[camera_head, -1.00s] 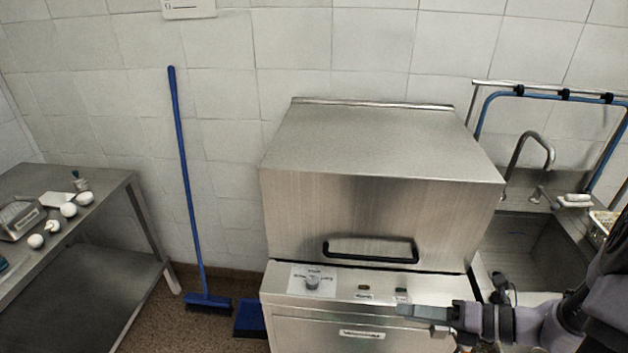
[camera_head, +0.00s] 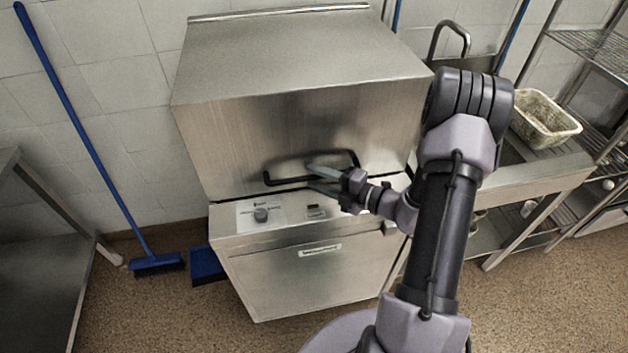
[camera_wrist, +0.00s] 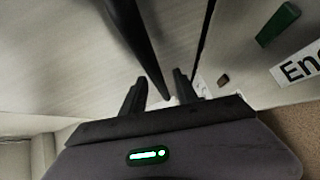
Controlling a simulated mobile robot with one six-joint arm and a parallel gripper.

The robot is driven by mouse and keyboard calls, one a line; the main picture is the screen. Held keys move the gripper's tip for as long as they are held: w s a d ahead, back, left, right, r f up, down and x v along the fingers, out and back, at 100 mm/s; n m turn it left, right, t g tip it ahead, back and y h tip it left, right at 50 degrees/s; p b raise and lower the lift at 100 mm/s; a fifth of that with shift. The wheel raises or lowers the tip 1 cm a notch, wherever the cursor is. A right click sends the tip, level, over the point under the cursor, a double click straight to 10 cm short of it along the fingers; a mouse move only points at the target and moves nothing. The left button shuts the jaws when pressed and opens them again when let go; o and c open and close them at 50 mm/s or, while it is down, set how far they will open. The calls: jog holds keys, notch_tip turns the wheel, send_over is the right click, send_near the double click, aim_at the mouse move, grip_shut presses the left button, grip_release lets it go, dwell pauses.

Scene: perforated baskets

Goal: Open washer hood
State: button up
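The washer's steel hood (camera_head: 300,140) is down on the washer's base (camera_head: 310,275) in the head view. Its black handle (camera_head: 285,182) runs along the hood's lower front edge. My gripper (camera_head: 310,177) is at the right half of the handle, with one finger above the bar and one below it. The fingers stand apart. In the wrist view the dark handle bar (camera_wrist: 138,40) runs down between the two fingers of my gripper (camera_wrist: 160,78). I cannot tell whether either finger touches the bar.
A sink counter (camera_head: 530,180) with a dirty basket (camera_head: 545,122) stands right. A blue broom (camera_head: 85,135) leans on the wall at left, near a steel table (camera_head: 35,250).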

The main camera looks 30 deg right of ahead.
jog(key=shift+w+a, duration=0.3)
jog(key=shift+w, duration=0.2)
jog(key=shift+c, duration=0.3)
grip_shut()
dwell(0.9)
